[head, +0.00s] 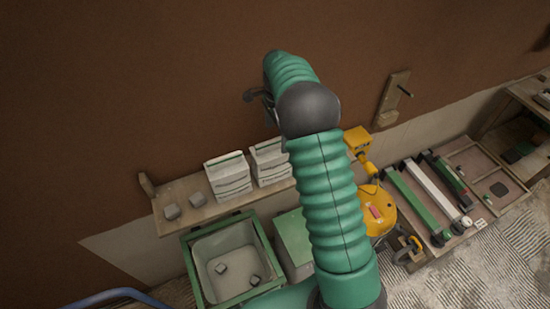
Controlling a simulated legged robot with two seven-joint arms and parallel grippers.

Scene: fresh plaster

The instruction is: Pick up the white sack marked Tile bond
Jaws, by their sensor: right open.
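Two white sacks stand side by side on a wooden wall shelf (190,227), a left one (229,177) and a right one (268,162). Their print is too small to read, so I cannot tell which is marked Tile bond. My right arm, green and ribbed, rises through the middle and hides the shelf's right part. My right gripper (258,98) is dark, open and empty. It appears above the sacks in the picture, against the brown wall, apart from them. My left gripper is out of view.
Two grey blocks (184,206) sit on the shelf's left end. Below are a green-framed tub (208,297) and a green box (291,236). A yellow machine (377,205) and a tool board (455,213) are at right. A blue curved bar (112,294) shows bottom left.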

